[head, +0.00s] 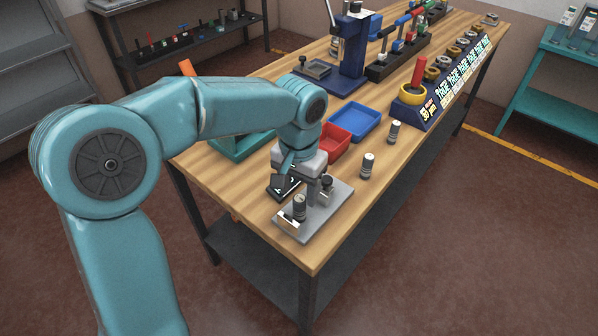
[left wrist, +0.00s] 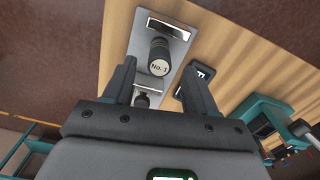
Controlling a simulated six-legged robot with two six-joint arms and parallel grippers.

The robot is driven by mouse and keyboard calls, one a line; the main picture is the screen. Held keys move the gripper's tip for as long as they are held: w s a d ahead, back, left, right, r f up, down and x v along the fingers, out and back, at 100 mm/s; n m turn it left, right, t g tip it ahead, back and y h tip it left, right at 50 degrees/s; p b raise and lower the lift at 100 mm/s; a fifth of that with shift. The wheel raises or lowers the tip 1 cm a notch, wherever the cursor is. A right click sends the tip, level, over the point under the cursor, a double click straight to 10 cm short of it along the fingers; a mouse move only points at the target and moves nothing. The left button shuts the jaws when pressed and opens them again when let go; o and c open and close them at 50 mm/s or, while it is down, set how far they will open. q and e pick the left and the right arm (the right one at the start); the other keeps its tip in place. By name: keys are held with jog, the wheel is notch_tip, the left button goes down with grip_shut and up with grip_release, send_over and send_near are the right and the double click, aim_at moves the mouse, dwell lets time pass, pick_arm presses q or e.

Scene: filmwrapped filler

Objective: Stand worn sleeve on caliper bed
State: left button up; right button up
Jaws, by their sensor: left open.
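A grey caliper bed (head: 338,204) lies at the near corner of the wooden bench. A dark and silver sleeve (head: 299,208) stands upright on its near end. In the left wrist view a sleeve marked "No. 1" (left wrist: 160,58) stands on the bed (left wrist: 179,51). A smaller metal part (head: 326,190) is farther along the bed. Two similar banded sleeves stand on the bench, one nearer (head: 367,165) and one farther (head: 395,132). Which one is worn I cannot tell. My left gripper (head: 296,188) is open above the bed, fingers spread either side of its line (left wrist: 160,67). My right gripper is out of view.
A red bin (head: 334,142) and a blue tray (head: 354,122) stand behind the bed. A dark display (left wrist: 198,76) lies beside it. A blue press (head: 350,55) and a lettered rack of rings (head: 440,92) stand farther back. The bench's right front edge is close to the bed.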

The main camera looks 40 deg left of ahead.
aim_at(298, 200)
pick_arm(q)
notch_tip(298, 200, up, 6)
jog(key=shift+f, duration=0.25)
jog(key=shift+s, duration=0.1)
dwell(0.4)
